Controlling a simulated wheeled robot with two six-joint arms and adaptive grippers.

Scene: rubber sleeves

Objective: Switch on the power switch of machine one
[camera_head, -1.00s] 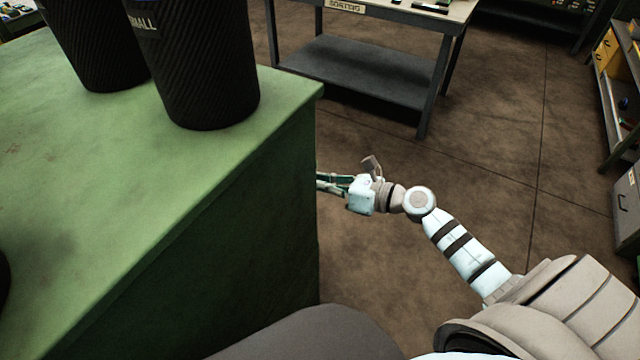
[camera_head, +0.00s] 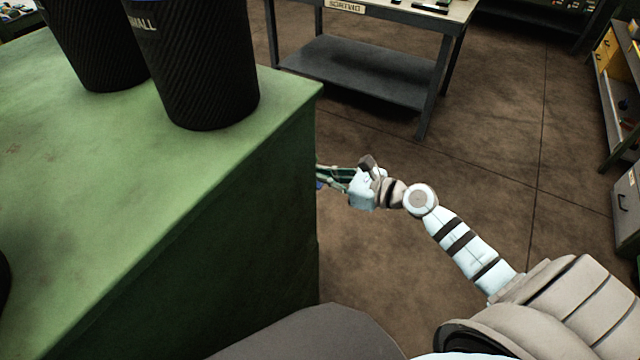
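Only part of a large green box-like body (camera_head: 230,225) shows clearly, with a flat top at the left; I cannot tell whether it is machine one. No power switch is visible. My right gripper (camera_head: 325,178) comes in from the right and reaches to the right edge of the green body. Its fingertips are partly hidden behind that edge, so I cannot tell whether they are open or shut, or touching anything. My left gripper is not in view.
Shelving (camera_head: 612,75) and a grey cabinet (camera_head: 627,205) are at the right. The brown floor between is clear.

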